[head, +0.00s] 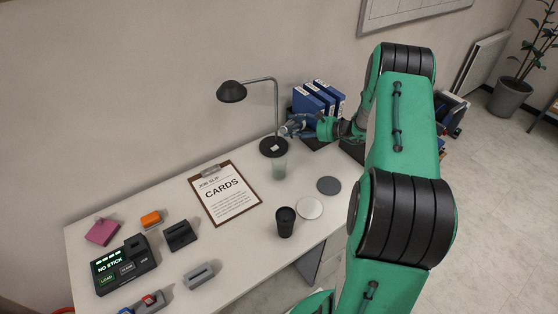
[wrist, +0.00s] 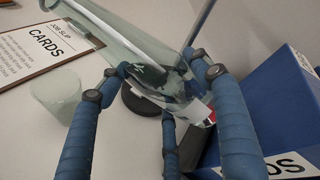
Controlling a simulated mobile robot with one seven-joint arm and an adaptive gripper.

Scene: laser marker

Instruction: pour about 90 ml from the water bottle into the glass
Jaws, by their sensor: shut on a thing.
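My gripper (head: 304,124) is shut on the clear water bottle (head: 286,130), above the back part of the desk. In the wrist view, the blue fingers of my gripper (wrist: 157,82) close around the bottle (wrist: 140,48), which runs from the upper left to the lower right. The bottle looks tilted; its water level is hard to make out. The pale greenish glass (head: 279,169) stands upright on the desk, below the bottle in the head view. The glass (wrist: 57,94) is left of the fingers in the wrist view. No stream of water shows.
A black lamp (head: 232,92) stands close behind the glass, its base (head: 273,147) near the bottle. Blue binders (head: 318,99) are at the back right. A clipboard (head: 225,194) lies left of the glass. A black cup (head: 285,222) and two discs (head: 310,208) are in front.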

